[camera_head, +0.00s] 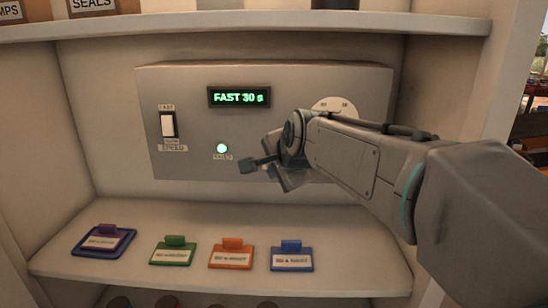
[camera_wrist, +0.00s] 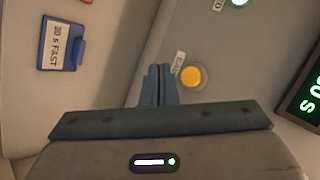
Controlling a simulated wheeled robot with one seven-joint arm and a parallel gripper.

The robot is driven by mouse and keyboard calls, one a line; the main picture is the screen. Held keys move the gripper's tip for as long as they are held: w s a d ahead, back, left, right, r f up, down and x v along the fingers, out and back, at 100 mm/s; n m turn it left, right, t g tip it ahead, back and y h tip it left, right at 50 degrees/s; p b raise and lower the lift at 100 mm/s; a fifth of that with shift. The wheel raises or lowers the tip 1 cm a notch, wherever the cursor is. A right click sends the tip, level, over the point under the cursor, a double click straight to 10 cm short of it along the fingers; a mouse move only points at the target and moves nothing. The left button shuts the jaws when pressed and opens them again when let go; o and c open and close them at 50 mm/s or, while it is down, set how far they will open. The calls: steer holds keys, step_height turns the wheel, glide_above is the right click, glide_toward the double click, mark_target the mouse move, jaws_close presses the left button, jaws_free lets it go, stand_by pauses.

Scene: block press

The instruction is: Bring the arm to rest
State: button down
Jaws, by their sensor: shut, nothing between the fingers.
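My arm reaches in from the right in the head view, in front of the grey control panel (camera_head: 190,85). My gripper (camera_head: 250,164) is at the panel's lower middle, right of the lit green lamp. In the wrist view my gripper (camera_wrist: 160,72) is shut and empty, its two fingers side by side. A round yellow button (camera_wrist: 191,77) shows just right of the fingertips; I cannot tell whether they touch the panel. My arm hides the panel's lower right part and most of a round white dial (camera_head: 335,104) in the head view.
The panel has a green display (camera_head: 239,97) reading FAST 30 s, a white switch (camera_head: 168,125) and the green lamp (camera_head: 222,148). Purple (camera_head: 104,241), green (camera_head: 173,251), orange (camera_head: 231,254) and blue (camera_head: 291,256) cards lie on the shelf below. An upper shelf (camera_head: 250,24) runs above.

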steer(key=s+d+f+n+g+h, duration=0.1)
steer(key=s+d+f+n+g, duration=0.1)
steer(key=s+d+f, duration=0.3)
steer(key=s+d+f+n+g+h, duration=0.1)
steer(key=s+d+f+n, duration=0.4)
steer(key=s, duration=0.5)
steer(key=s+d+f+n+g+h, duration=0.1)
steer(key=s+d+f+n+g, duration=0.2)
steer(key=s+f, duration=0.5)
steer(key=shift+s+d+n+h, duration=0.35)
steer(key=shift+d+n, duration=0.35)
steer(key=shift+d, duration=0.45)
